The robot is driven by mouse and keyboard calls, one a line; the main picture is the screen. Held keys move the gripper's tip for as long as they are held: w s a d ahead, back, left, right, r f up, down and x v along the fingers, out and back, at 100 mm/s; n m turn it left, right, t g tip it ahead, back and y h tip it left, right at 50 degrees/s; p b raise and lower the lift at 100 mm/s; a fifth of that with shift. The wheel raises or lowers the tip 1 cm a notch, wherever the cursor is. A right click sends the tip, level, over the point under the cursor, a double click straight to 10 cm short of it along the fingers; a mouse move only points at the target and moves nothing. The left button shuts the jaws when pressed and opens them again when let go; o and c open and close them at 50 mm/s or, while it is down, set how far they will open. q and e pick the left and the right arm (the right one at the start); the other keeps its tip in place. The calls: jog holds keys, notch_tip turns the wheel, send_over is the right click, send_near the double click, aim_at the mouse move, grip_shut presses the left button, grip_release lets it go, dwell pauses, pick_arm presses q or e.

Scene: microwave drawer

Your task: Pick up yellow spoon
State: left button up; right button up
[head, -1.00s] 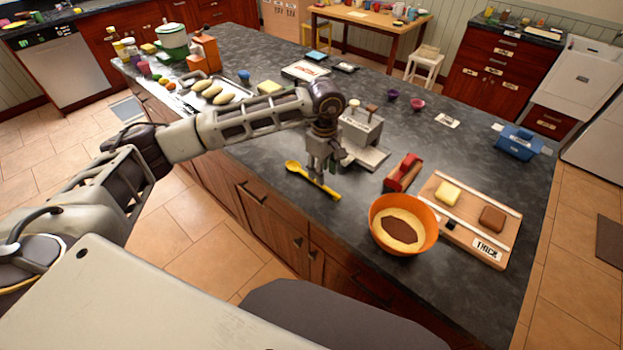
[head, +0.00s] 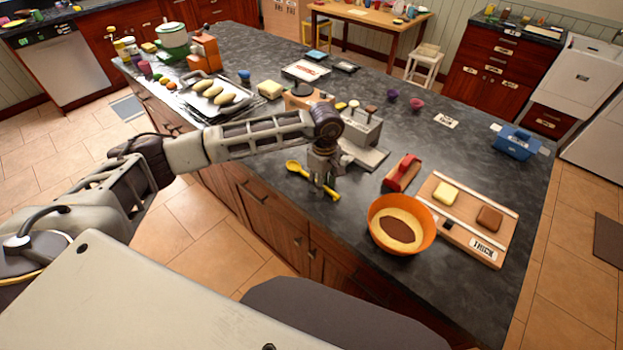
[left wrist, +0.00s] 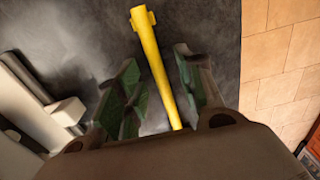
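The yellow spoon (head: 293,168) lies on the dark stone counter near its front edge. My left gripper (head: 322,182) points down over the spoon's handle and hides its middle in the head view. In the left wrist view the yellow handle (left wrist: 152,65) runs between the two green-padded fingers of the left gripper (left wrist: 160,92). The fingers are open, with a gap on each side of the handle. The spoon appears to rest on the counter. My right gripper is not in view.
An orange bowl (head: 402,224) stands to the right, by a wooden board (head: 462,240) with two blocks. A red-handled tool (head: 402,173) and a grey metal device (head: 362,140) are close to the gripper. The counter in front of the spoon is narrow.

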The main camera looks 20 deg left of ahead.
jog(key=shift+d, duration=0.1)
pick_arm(q)
grip_shut()
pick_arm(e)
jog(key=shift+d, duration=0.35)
pick_arm(q)
jog(key=shift+r, duration=0.2)
notch_tip(320, 180, up, 8)
jog(key=shift+b, duration=0.8)
jog(key=shift+r, duration=0.85)
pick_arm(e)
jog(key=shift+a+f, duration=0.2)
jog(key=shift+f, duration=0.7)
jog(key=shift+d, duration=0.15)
